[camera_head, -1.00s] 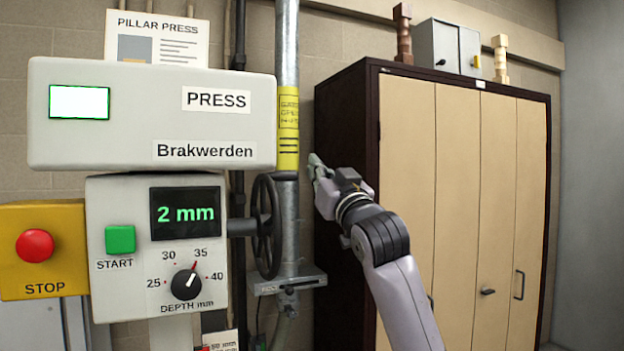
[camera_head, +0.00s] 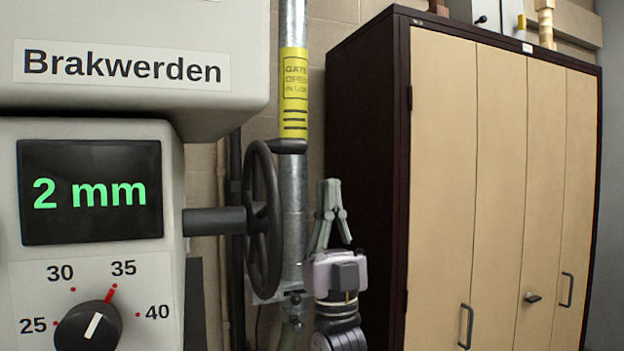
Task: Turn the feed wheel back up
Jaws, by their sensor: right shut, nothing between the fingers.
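The feed wheel (camera_head: 262,220) is a black spoked handwheel seen nearly edge-on, on a dark shaft that comes out of the press's right side. A dark handle (camera_head: 287,146) sticks out to the right at its top. The press display (camera_head: 92,192) reads 2 mm in green. My right gripper (camera_head: 331,184) points upward to the right of the wheel, with a gap between them in the picture. Its fingers are shut with nothing held. My left gripper is not in view.
The depth knob (camera_head: 88,326) sits below the display. A grey metal pipe (camera_head: 294,200) with a yellow tag (camera_head: 294,92) runs upright behind the wheel. A tall cabinet (camera_head: 440,190) with a dark side and tan doors stands to the right of my gripper.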

